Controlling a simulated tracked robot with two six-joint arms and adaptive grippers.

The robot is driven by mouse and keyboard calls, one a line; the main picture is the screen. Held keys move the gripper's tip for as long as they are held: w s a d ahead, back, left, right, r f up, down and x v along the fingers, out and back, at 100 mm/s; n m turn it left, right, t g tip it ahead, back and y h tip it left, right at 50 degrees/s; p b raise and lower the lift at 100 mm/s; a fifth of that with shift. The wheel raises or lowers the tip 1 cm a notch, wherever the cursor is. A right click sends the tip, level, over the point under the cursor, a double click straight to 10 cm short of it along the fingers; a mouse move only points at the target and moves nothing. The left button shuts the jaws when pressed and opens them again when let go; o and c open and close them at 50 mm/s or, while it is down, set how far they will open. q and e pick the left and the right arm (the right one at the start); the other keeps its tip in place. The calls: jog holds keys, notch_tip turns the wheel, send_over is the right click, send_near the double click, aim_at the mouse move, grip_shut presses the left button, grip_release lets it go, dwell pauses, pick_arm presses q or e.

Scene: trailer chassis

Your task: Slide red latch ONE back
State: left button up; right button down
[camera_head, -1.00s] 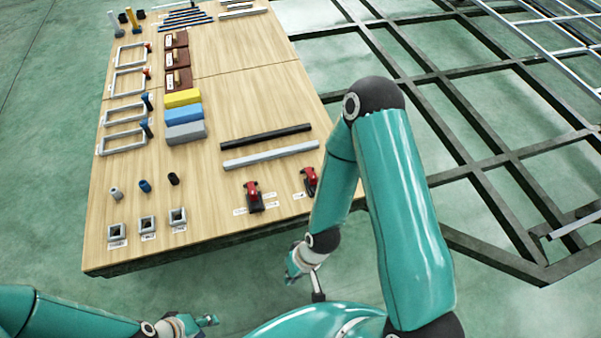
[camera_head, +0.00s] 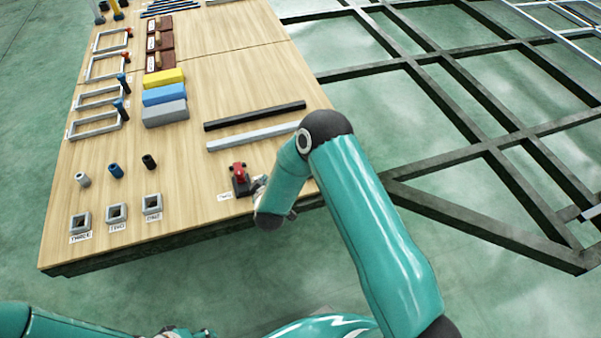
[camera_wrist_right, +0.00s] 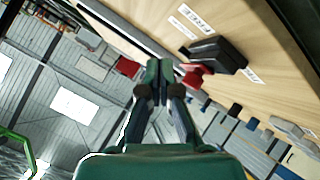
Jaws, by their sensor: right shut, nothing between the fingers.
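In the head view one red latch (camera_head: 238,173) on a black base stands near the table's front edge; its label seems to read TWO. The other red latch is hidden behind my right arm there. In the right wrist view a black latch base with a red part (camera_wrist_right: 196,76) lies just right of my right gripper (camera_wrist_right: 158,66), and another red piece (camera_wrist_right: 127,67) shows to its left. I cannot tell which is ONE. My right gripper is shut and empty, beside the latches. My left gripper (camera_head: 190,333) is at the bottom edge, its fingers unclear.
A wooden table (camera_head: 225,105) carries a black bar (camera_head: 255,115), a grey bar (camera_head: 252,137), coloured blocks (camera_head: 165,95), small pegs and square sockets (camera_head: 117,212). A dark chassis frame (camera_head: 470,150) spreads to the right. Green floor lies open in front of the table.

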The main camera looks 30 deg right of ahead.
jog(key=w+d+f+h+b, duration=0.1)
jog(key=w+h+b, duration=0.1)
jog(key=b, duration=0.1)
jog(key=w+d+f+n+t+h+b, duration=0.1)
jog(key=w+d+f+h+b, duration=0.1)
jog(key=b, duration=0.1)
jog(key=shift+w+d+f, duration=0.2)
jog(key=shift+d+f, duration=0.05)
jog(key=shift+f, duration=0.05)
jog(key=h+b, duration=0.2)
jog(key=d+h+b, duration=0.1)
jog(key=b, duration=0.1)
jog(key=d+n+h+b, duration=0.1)
jog(key=h+b, duration=0.1)
jog(key=shift+w+d+f+g+h, duration=0.15)
jog(key=shift+w+d+g+h, duration=0.15)
jog(key=shift+g, duration=0.1)
jog(key=shift+s+d+r+g+h+b, duration=0.2)
jog(key=shift+s+g+h+b, duration=0.1)
jog(key=shift+g+h+b, duration=0.25)
pick_arm(q)
notch_tip(320, 180, down, 16)
jog(key=shift+r, duration=0.15)
pick_arm(e)
jog(key=shift+r, duration=0.2)
